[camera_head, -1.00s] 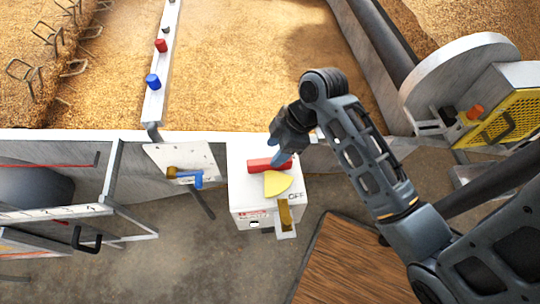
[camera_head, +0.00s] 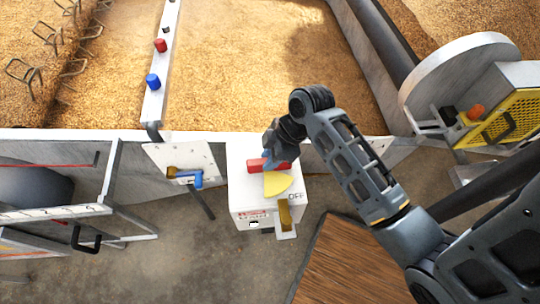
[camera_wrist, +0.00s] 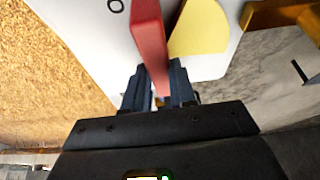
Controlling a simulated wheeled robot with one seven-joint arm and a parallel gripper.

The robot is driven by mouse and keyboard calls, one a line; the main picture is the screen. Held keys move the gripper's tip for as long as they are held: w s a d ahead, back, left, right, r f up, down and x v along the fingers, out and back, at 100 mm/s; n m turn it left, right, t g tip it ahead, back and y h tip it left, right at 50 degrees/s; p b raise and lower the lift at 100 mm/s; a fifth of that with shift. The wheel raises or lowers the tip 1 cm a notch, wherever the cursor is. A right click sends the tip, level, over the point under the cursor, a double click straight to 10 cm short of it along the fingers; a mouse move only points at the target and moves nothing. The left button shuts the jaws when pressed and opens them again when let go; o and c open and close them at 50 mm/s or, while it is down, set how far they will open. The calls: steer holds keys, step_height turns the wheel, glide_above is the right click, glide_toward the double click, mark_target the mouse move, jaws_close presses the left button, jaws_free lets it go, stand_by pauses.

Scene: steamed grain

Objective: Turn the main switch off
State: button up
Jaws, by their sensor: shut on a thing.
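The main switch is a red bar handle (camera_head: 255,165) on the top face of a white box (camera_head: 240,195). A yellow quarter-disc plate (camera_head: 278,184) lies beside the handle, and the word OFF is printed near the box's right edge. In the head view the handle lies roughly left to right. My gripper (camera_head: 270,159) is at the handle from the far side. In the wrist view my gripper (camera_wrist: 160,92) has its dark fingers on both sides of the red handle (camera_wrist: 150,40), shut on it. The fingers partly hide the handle in the head view.
A brass latch (camera_head: 285,213) sits at the box's front right corner. A plate with a blue-handled valve (camera_head: 188,178) is to the left. A grain bin wall (camera_head: 80,143) runs behind. A wooden board (camera_head: 345,265) lies at the lower right.

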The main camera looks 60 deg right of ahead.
jaws_close()
